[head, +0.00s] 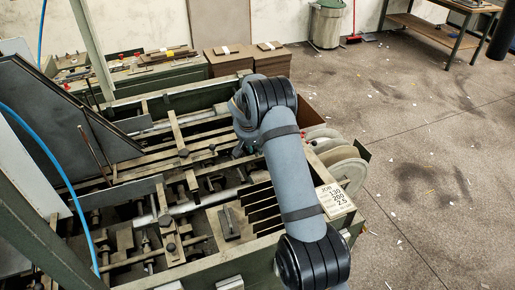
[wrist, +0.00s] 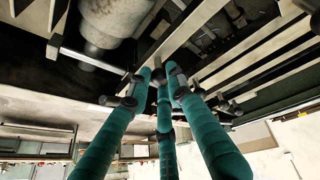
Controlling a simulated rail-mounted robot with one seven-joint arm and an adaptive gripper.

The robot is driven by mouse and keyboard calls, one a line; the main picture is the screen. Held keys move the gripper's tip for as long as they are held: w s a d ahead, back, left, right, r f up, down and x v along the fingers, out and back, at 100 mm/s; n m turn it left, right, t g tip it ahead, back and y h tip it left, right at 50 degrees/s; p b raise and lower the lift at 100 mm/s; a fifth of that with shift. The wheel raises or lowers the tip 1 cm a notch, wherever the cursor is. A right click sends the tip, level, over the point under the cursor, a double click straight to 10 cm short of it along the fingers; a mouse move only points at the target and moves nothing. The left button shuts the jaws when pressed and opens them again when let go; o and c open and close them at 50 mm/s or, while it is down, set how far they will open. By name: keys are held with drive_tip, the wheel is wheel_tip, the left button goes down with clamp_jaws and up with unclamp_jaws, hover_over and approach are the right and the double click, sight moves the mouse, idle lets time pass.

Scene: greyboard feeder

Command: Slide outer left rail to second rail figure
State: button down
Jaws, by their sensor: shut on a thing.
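My gripper (wrist: 160,78) has its teal fingers drawn together on a small dark knob in the wrist view; the fingers hide most of it. In the head view my arm covers most of the gripper (head: 241,149), which is down at the right part of the feeder. Long worn rails (head: 190,150) run across the feeder bed, with dark knobs and cross bars. Which is the outer left rail I cannot tell for sure. A job card (head: 334,197) on the right end reads JOB, 130, 200, 2.5; its second figure is 200.
A slanted grey plate (head: 60,110) and a blue hose (head: 75,190) stand at the left. Dark upright slats (head: 262,208) and pale round discs (head: 345,165) are close to my arm. Board stacks (head: 228,60) stand behind. The floor at right is open.

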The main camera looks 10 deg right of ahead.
drive_tip(key=w, duration=0.2)
drive_tip(key=shift+w+a, duration=0.2)
drive_tip(key=shift+w, duration=0.1)
drive_tip(key=c, duration=1.6)
unclamp_jaws()
drive_tip(key=shift+s, duration=0.1)
drive_tip(key=shift+r, duration=0.1)
drive_tip(key=v, duration=1.2)
